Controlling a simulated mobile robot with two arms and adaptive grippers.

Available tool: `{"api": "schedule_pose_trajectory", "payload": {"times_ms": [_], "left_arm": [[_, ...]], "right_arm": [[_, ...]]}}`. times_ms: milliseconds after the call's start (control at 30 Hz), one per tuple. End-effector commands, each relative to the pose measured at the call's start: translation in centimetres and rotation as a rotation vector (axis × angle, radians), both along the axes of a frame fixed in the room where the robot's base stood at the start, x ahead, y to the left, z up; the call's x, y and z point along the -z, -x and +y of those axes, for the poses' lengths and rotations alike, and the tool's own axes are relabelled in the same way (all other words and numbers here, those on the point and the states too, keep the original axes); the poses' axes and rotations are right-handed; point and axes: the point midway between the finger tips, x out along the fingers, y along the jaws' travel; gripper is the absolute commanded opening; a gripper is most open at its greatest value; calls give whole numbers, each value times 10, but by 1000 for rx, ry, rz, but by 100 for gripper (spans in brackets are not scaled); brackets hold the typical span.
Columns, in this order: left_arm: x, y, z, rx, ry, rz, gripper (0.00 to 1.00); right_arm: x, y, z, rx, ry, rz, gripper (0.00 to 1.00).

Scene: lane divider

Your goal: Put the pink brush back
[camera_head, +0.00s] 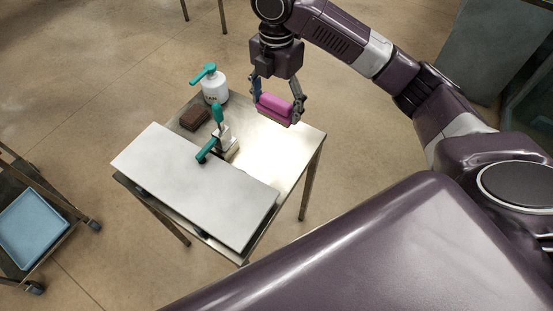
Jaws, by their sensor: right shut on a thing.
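The pink brush (275,106) is a short pink block held between the fingers of my right gripper (278,104). The gripper is shut on it and points downward. From this view, it appears above the far right part of a small metal table (292,150). I cannot tell the exact height of the brush over the tabletop. My left gripper is not in view.
A white board (190,185) covers the table's near left part. A toggle clamp with teal handles (222,140) stands at its edge. Behind are a brown block (194,118) and a white pump bottle (214,88). A cart with a blue tray (32,228) stands left.

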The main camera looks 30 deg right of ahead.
Motion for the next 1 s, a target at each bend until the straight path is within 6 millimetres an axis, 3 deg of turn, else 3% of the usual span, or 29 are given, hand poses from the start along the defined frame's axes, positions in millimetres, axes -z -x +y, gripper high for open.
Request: {"api": "schedule_pose_trajectory", "payload": {"times_ms": [233,700,1000], "left_arm": [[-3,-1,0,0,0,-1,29],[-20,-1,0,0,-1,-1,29],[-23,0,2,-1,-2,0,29]], "right_arm": [[17,-1,-3,-67,1,8,45],[135,-1,-2,-65,1,8,45],[168,-1,-2,-65,1,5,45]]}}
